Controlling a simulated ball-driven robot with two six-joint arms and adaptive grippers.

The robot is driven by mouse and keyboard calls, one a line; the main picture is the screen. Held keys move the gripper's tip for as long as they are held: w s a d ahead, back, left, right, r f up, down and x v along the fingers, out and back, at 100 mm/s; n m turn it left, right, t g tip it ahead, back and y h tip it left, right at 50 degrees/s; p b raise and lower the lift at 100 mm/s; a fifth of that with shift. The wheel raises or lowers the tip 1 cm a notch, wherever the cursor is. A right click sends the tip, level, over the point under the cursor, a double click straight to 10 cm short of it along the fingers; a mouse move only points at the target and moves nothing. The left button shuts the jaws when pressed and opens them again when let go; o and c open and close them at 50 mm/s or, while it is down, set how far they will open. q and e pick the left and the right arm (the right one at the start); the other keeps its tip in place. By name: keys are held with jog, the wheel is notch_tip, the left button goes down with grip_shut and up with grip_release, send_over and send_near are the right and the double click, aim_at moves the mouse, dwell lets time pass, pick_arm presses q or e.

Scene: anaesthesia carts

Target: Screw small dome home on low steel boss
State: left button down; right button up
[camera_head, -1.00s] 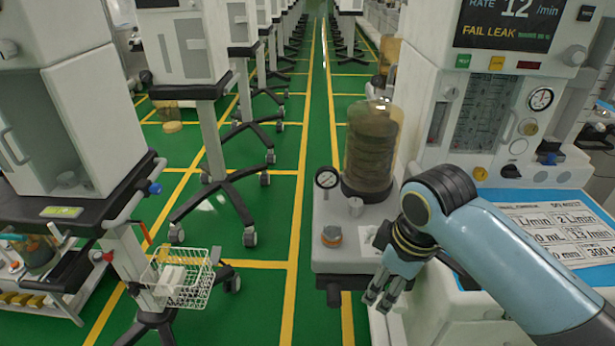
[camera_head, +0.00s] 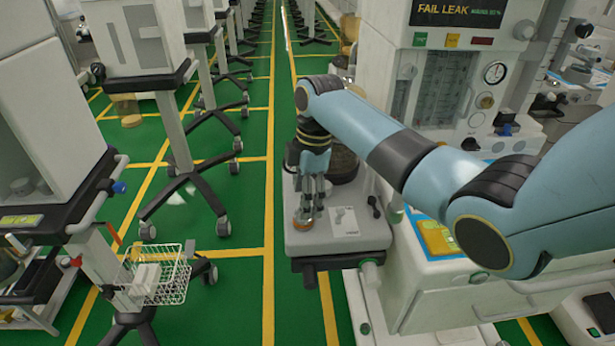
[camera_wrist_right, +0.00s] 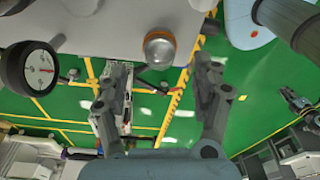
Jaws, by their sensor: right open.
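The small dome (camera_wrist_right: 159,46) is a clear, greyish cap over an amber ring, near the edge of a pale grey shelf (camera_head: 305,241). In the head view only its orange base (camera_head: 302,221) shows, under my right fingers. My right gripper (camera_head: 309,207) points down over it. In the wrist view its two fingers (camera_wrist_right: 160,85) are wide apart and empty, and the dome appears beyond them, between their lines. The steel boss cannot be told apart under the dome. A small dark jointed shape at the right of the wrist view looks like my left gripper (camera_wrist_right: 298,103); its fingers are unclear.
A round pressure gauge (camera_wrist_right: 32,69) stands beside the dome. A dark bellows canister (camera_head: 344,163) is behind my right wrist. The anaesthesia machine (camera_head: 440,90) stands to the right. A cart with a white wire basket (camera_head: 165,278) is at left, with green floor between.

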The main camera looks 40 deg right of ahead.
jog(key=shift+w+a+f, duration=0.1)
jog(key=shift+a+f, duration=0.05)
jog(key=shift+f, duration=0.95)
jog(key=shift+a+f, duration=0.1)
jog(key=shift+f, duration=1)
jog(key=shift+c, duration=0.3)
grip_shut()
jog(key=m, duration=0.4)
jog(key=shift+m+t, duration=0.3)
jog(key=shift+m, duration=0.1)
jog(key=m, duration=0.4)
jog(key=shift+m+h, duration=0.3)
jog(key=shift+h, duration=0.1)
jog(key=m, duration=0.4)
jog(key=shift+m+h, duration=0.3)
jog(key=m, duration=0.4)
jog(key=shift+m+h, duration=0.3)
jog(key=shift+o, duration=0.2)
grip_release()
